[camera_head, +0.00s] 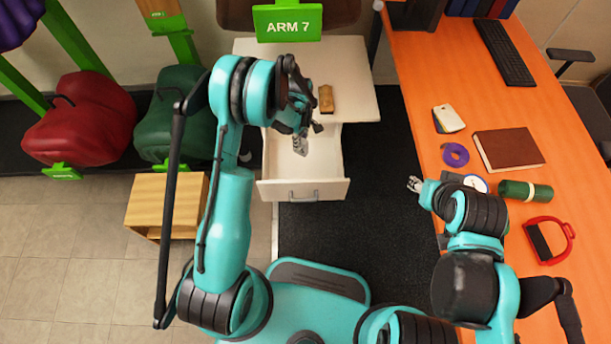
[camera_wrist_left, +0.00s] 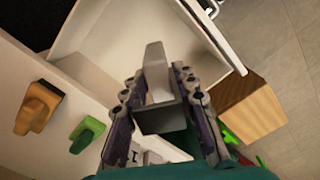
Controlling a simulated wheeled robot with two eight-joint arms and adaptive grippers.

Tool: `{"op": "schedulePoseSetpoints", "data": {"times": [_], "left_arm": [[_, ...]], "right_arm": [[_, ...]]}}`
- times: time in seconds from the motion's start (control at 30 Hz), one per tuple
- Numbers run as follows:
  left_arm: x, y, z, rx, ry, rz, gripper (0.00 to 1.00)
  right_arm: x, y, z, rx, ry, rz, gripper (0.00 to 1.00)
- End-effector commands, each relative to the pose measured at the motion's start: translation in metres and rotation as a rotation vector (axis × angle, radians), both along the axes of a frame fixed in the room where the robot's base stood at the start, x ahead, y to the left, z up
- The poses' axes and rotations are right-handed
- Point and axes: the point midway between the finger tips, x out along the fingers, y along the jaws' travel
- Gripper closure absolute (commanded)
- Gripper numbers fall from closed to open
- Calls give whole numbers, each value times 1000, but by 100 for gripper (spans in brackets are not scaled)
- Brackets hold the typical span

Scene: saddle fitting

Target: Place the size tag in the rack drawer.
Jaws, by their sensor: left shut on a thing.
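The rack drawer (camera_head: 279,165) is pulled open below the white cabinet top, and its inside looks empty. It also shows in the left wrist view (camera_wrist_left: 100,30). My left gripper (camera_head: 301,133) is over the open drawer. In the left wrist view my left gripper (camera_wrist_left: 158,105) is shut on a grey angled piece, apparently the size tag (camera_wrist_left: 155,70). The piece points toward the drawer's inside and looks held above its floor. My right gripper (camera_head: 415,184) is small at the left edge of the orange desk; its fingers are too small to judge.
A wooden box (camera_head: 143,205) stands left of the drawer. The orange desk (camera_head: 430,80) holds a notebook (camera_head: 508,148), purple ring (camera_head: 455,155) and other items.

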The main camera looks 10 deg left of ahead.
Motion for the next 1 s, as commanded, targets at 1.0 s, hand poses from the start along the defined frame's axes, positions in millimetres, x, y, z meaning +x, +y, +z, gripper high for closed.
{"op": "schedulePoseSetpoints", "data": {"times": [1.0], "left_arm": [[27, -1, -196, 11, 11, 575, 100]], "right_arm": [[0, 0, -62, 0, 0, 0, 60]]}}
